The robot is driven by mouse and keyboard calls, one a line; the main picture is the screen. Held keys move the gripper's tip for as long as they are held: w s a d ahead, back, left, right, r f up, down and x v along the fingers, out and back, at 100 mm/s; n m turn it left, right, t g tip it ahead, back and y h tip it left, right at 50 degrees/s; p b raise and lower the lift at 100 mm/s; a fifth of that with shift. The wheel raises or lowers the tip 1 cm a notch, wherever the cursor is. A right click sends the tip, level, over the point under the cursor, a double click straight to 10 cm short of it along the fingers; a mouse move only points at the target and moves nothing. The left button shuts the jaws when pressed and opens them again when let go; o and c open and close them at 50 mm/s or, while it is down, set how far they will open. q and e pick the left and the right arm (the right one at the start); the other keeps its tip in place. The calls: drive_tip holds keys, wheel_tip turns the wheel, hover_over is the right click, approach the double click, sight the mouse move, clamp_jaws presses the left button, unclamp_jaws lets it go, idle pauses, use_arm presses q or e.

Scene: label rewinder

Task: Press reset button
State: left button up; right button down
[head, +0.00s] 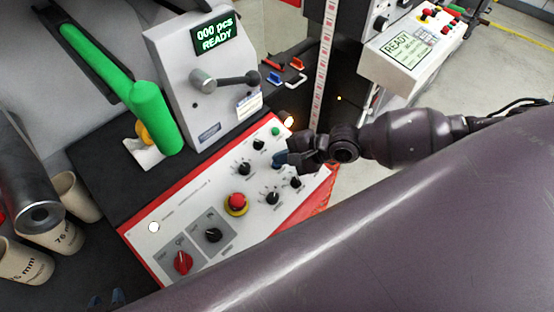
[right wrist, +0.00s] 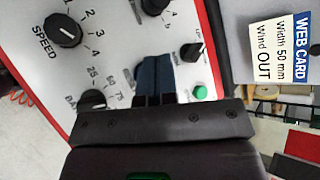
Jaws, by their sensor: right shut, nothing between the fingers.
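The white control panel (head: 190,213) has a red border. A green button (head: 275,131) is near its far right corner and also shows in the right wrist view (right wrist: 200,92). A white round button or lamp (head: 153,227) is at the panel's left side. I cannot read which one is marked reset. My right gripper (head: 280,159) is shut and empty over the panel's right part. Its blue fingertips (right wrist: 155,72) are beside the green button, among the knobs; I cannot tell if they touch the panel.
A red emergency stop (head: 237,201), a red rotary switch (head: 182,263) and several black knobs stand up from the panel. A counter unit (head: 205,75) with a lever rises behind it. Cardboard cores (head: 75,197) stand at left.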

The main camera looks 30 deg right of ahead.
sight(285, 175)
drive_tip(key=shift+s+d+r+p, duration=0.1)
drive_tip(key=shift+s+r+p, duration=0.05)
drive_tip(key=shift+r+p, duration=0.35)
drive_tip(key=shift+s+r+p, duration=0.15)
drive_tip(key=shift+r+p, duration=0.25)
drive_tip(key=shift+r, duration=0.15)
drive_tip(key=shift+s+d+r, duration=0.1)
drive_tip(key=shift+s+r, duration=0.15)
drive_tip(key=shift+r, duration=0.7)
drive_tip(key=shift+s, duration=0.1)
